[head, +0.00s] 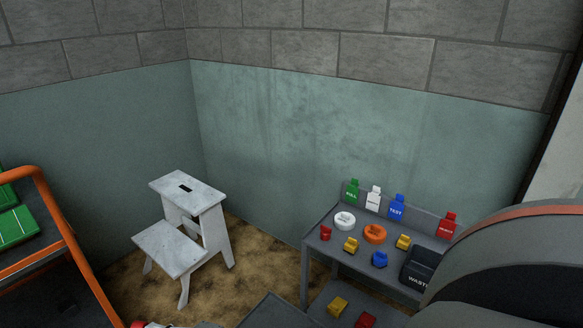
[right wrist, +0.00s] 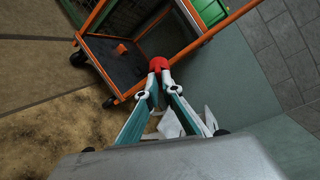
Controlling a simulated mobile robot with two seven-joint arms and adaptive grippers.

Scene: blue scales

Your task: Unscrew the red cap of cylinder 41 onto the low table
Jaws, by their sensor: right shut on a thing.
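My right gripper (right wrist: 159,72) is shut on a red cap (right wrist: 159,63) in the right wrist view. The cap sits at the fingertips, and no cylinder can be made out with it. In the head view a small red and white patch (head: 140,324) shows at the bottom edge; it may be the cap and fingertips. A low grey table (head: 318,242) stands at the right, with several coloured pieces on it and on a level below. I cannot read any number 41. My left gripper is not in view.
An orange-framed cart (head: 50,258) with green cases (head: 16,228) stands at the left. A white step stool (head: 170,248) stands on the brown floor before the corner. On the table are white (head: 345,221) and orange (head: 375,234) rings and a black bin (head: 418,268).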

